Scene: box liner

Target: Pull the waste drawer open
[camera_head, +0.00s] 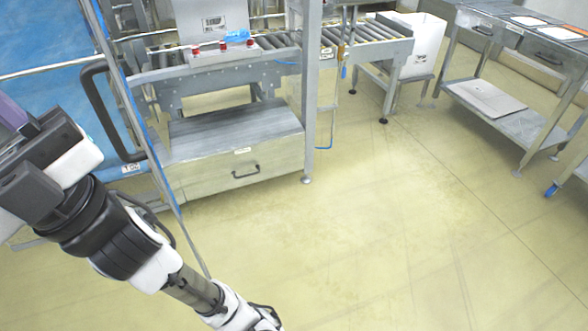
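The waste drawer (205,180) is a wide, pale metal front low under the machine, left of centre. A dark bar handle (245,171) is fixed on its front, with a small label above it. No open gap shows around the front, so the drawer looks shut. My arm crosses the lower left of the picture, in front of the machine's left side. No gripper fingers can be made out, and nothing of mine is seen touching the handle.
A grey sloping metal panel (235,128) lies above the drawer. An upright post (312,90) stands at its right, with a foot on the floor. A dark curved handle (100,110) is at the left. The yellowish floor (370,230) is clear. A steel table (520,50) is at the right.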

